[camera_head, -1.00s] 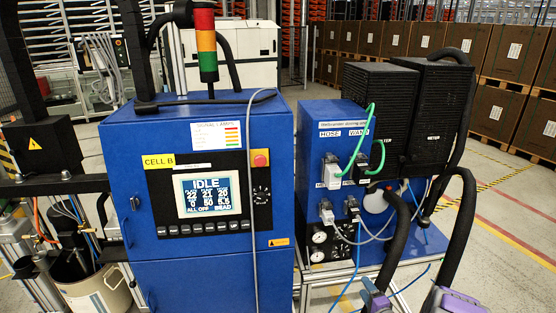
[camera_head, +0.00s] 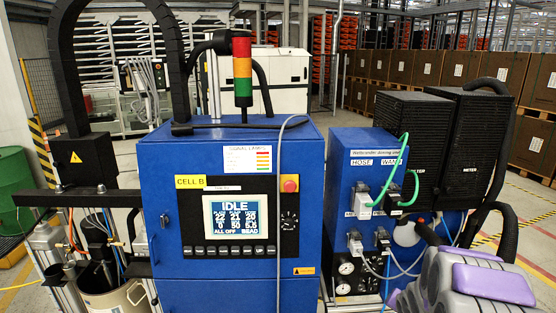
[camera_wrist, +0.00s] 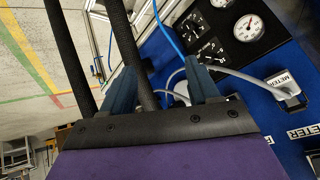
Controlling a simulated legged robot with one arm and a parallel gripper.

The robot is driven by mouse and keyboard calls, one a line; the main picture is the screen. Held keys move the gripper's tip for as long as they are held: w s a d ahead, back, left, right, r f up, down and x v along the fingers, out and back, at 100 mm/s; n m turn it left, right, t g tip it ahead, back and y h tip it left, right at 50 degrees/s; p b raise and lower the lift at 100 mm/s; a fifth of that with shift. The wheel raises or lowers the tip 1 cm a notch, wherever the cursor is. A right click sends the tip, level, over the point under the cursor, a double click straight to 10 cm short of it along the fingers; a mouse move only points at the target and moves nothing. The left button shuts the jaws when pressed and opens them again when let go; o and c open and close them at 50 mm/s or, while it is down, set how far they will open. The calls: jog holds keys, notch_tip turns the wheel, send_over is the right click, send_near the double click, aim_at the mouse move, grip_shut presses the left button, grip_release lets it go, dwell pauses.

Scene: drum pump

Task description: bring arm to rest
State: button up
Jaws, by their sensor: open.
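My gripper (camera_wrist: 162,82) shows in the wrist view with its two blue-grey fingers apart. A black hose (camera_wrist: 145,50) crosses the view between and beyond the fingers; I cannot tell if they touch it. The blue hose-and-wand unit, with its gauges (camera_wrist: 248,27) and a plug labelled METER (camera_wrist: 287,88), is close by on the right of the wrist view. In the head view my grey and purple arm fills the lower right corner, in front of the blue unit (camera_head: 345,195). The fingertips cannot be made out there.
A blue control cabinet (camera_head: 180,260) with an IDLE screen (camera_head: 235,218) and a signal lamp (camera_head: 242,68) stands in the middle. Black hoses (camera_head: 508,225) loop at the right. A bucket (camera_head: 112,300) stands at the lower left. Open floor (camera_wrist: 35,80) shows left in the wrist view.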

jog(key=s+a+r+n+g, duration=0.3)
jog(key=s+a, duration=0.4)
jog(key=s, duration=0.6)
jog(key=s+a+r+n+g+y, duration=0.1)
jog(key=s+a+r, duration=0.5)
jog(key=s, duration=0.8)
jog(key=s+a+r+n+g+y, duration=0.1)
jog(key=s+a+r+n+g, duration=0.3)
jog(key=s+a, duration=0.4)
jog(key=s+r+g, duration=0.1)
jog(key=s, duration=0.5)
jog(key=shift+a+n+b, duration=0.25)
jog(key=shift+n+b, duration=0.05)
jog(key=shift+r, duration=0.1)
dwell(0.4)
